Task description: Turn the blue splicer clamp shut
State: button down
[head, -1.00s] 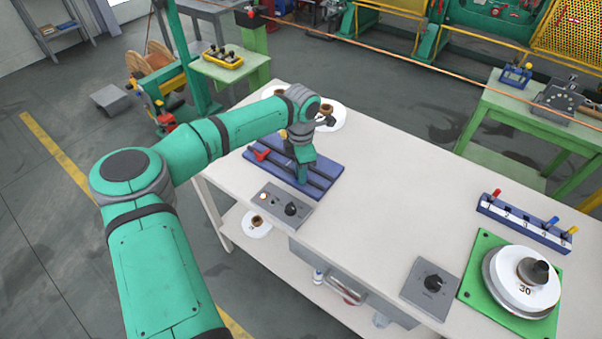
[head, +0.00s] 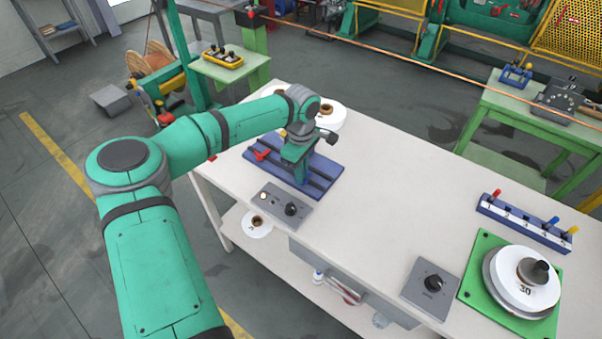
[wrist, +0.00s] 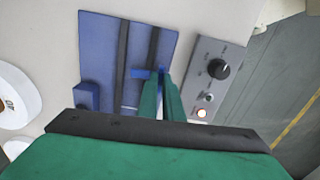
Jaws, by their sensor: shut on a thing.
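The blue splicer (head: 322,175) is a flat blue plate with dark lengthwise grooves, lying on the pale bench. In the wrist view, its plate (wrist: 100,45) shows a blue block (wrist: 87,95) at one side and a small blue clamp lever (wrist: 140,73) at my fingertips. My gripper (wrist: 160,80) points down at the splicer and is shut on the blue clamp lever; its fingers hide most of it. In the head view my gripper (head: 299,176) covers the clamp. A red lever (head: 261,155) stands at the plate's left end.
A grey control box (head: 275,205) with a black knob lies close in front of the splicer. White reels (head: 330,117) lie behind it. A numbered blue rack (head: 525,222) and a green-based reel stand (head: 480,300) sit far right. The bench middle is clear.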

jog(key=shift+m, duration=0.5)
jog(key=c, duration=1.9)
grip_release()
jog(key=shift+r, duration=0.1)
notch_tip(320, 180, up, 11)
jog(key=shift+f, duration=0.15)
